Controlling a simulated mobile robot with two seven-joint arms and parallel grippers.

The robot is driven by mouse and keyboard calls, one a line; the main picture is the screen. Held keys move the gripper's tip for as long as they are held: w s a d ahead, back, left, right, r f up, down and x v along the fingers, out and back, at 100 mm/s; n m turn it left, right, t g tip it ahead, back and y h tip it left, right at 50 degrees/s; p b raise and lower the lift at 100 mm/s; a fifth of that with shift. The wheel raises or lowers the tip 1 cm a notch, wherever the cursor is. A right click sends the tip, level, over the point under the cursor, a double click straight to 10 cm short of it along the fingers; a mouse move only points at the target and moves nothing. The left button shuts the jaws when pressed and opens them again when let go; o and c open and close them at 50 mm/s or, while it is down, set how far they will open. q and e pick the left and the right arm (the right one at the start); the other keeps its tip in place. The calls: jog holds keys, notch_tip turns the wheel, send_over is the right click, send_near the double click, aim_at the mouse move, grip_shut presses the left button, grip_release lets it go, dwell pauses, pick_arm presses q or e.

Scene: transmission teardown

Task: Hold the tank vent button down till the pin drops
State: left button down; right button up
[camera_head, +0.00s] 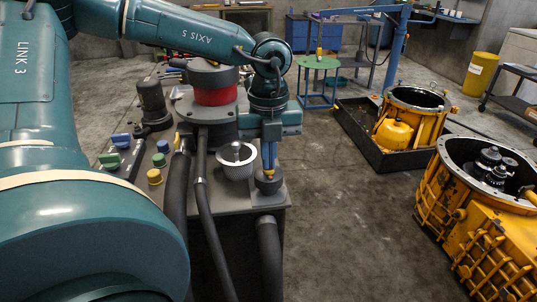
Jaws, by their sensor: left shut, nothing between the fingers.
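My left gripper (269,171) points straight down at the near right corner of the grey bench, its blue fingers shut with nothing between them. Its tips are at the top of a short dark round button (268,185) on a grey block, apparently the tank vent button. They look in contact with it, but I cannot tell how far it is pressed. A pin cannot be made out. My right gripper is not in view.
Blue, green and yellow knobs (155,177) line the left side. Black hoses hang over the front. Yellow housings (490,220) stand right, beyond clear floor.

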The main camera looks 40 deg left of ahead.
pick_arm(q)
jog(key=shift+r+p, duration=1.65)
jog(key=shift+r, duration=1.8)
